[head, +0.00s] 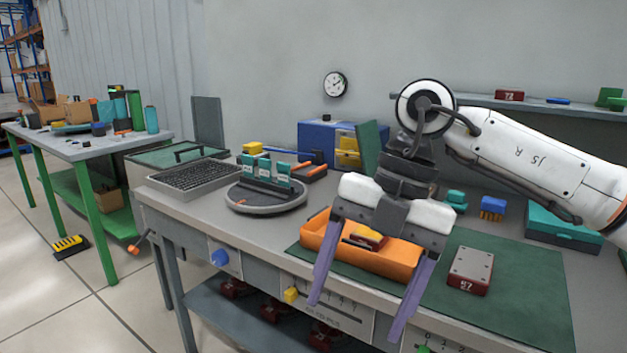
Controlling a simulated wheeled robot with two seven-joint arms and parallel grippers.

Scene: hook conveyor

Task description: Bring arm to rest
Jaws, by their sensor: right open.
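My right arm (545,160) comes in from the right, white with dark joints. Its gripper (357,312) points down over the front of the workbench. Its two purple fingers are wide apart, with nothing held between them. My left gripper is not in view.
A red block with a grey top (471,268) lies on the green mat (530,290), right of the fingers. A round fixture with teal pieces (265,195) and a dark grid tray (190,177) stand left. A shelf (560,104) runs behind the arm.

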